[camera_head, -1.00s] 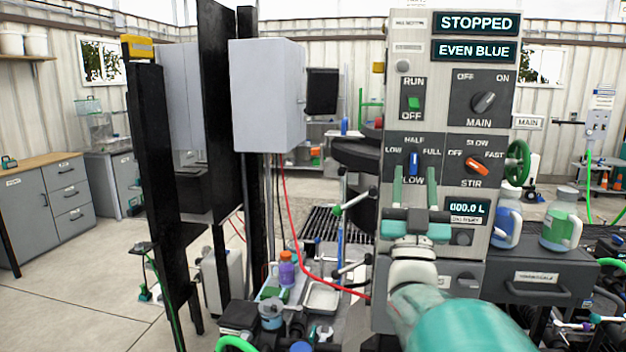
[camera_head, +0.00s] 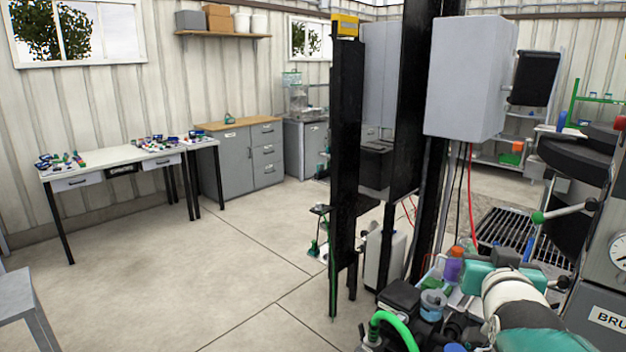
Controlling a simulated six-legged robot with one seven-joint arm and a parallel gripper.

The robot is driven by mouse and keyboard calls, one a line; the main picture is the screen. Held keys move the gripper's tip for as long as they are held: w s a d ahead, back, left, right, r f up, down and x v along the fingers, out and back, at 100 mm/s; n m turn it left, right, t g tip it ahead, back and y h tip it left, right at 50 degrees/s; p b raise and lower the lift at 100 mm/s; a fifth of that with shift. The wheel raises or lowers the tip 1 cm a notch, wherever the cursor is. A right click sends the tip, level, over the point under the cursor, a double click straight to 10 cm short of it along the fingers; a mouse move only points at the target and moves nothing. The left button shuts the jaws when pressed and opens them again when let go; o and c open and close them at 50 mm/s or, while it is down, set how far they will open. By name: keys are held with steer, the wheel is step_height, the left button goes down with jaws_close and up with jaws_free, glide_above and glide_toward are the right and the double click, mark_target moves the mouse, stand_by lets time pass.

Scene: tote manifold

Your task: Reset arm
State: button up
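My arm reaches in from the lower right corner, with its white wrist and teal sleeve in view. My gripper (camera_head: 492,276) shows as a teal block beyond the wrist, over the cluttered bench area. Its fingers are not clearly visible, so I cannot tell whether it is open or shut. No held object shows. The control panel with switches is out of view; a grey machine part with a round gauge (camera_head: 619,250) shows at the right edge.
A black post (camera_head: 347,170) and a grey box (camera_head: 467,78) on a black column stand left of my arm. An orange-capped purple bottle (camera_head: 454,265) and a blue-grey jar (camera_head: 432,304) sit close by. A white table (camera_head: 112,166) and grey drawers (camera_head: 240,160) line the back. Open floor lies left.

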steer(key=s+a+f+n+g+y, duration=0.2)
steer(key=s+a+f, duration=0.4)
steer(key=a, duration=0.3)
steer(key=s+a+f+n+g+y, duration=0.2)
steer(key=s+a+f+g+y, duration=0.2)
steer(key=s+a+f+g, duration=0.3)
steer(key=shift+s+a+f+n, duration=0.15)
steer(key=shift+s+a+n, duration=0.4)
steer(key=shift+a, duration=0.7)
steer(key=shift+s+d+m, duration=0.1)
steer(key=shift+d+m, duration=0.05)
steer(key=shift+m, duration=0.1)
